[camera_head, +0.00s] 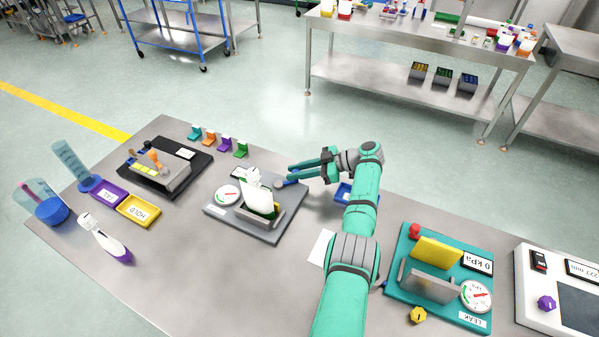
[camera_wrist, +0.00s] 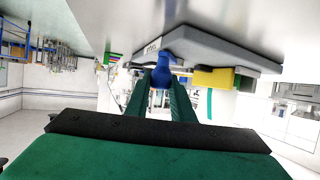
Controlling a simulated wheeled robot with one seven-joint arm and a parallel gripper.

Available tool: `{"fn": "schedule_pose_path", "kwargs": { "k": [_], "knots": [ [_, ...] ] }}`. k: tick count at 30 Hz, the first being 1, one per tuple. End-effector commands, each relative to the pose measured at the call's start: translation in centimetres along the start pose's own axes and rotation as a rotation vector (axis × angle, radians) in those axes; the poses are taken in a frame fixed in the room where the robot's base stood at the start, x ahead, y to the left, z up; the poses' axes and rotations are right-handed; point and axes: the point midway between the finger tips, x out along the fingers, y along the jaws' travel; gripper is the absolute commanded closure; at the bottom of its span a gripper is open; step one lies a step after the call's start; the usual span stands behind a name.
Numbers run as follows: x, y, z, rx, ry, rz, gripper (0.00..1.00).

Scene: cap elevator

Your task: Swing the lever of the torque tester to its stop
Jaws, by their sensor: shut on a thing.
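The torque tester is a grey plate (camera_head: 228,218) in the middle of the table, with a round white dial (camera_head: 228,195) at its left. A white bottle (camera_head: 258,200) stands in the tester's clamp. The lever's blue knob (camera_head: 280,183) is at the tester's far right side. In the wrist view the blue knob (camera_wrist: 160,72) sits between the two green fingers, with the grey plate (camera_wrist: 205,45) beyond it. My gripper (camera_head: 290,178) reaches in from the right and is shut on the knob. The lever's arm is mostly hidden.
Left of the tester are a dark fixture (camera_head: 190,172), a yellow HOLD tray (camera_head: 138,210) and a purple tray (camera_head: 108,193). Several coloured clips (camera_head: 225,144) stand behind. A teal leak tester (camera_head: 405,290) is on the right. A blue tray (camera_head: 342,190) lies partly behind my arm.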

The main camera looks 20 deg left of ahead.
Motion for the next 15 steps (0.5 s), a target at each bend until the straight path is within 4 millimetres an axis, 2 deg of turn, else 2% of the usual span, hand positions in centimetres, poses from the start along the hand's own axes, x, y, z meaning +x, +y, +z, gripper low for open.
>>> {"fn": "schedule_pose_path", "kwargs": {
  "k": [15],
  "knots": [
    [0.66, -0.11, -0.14, -0.015, -0.001, -0.047, 1.0]
  ]
}}
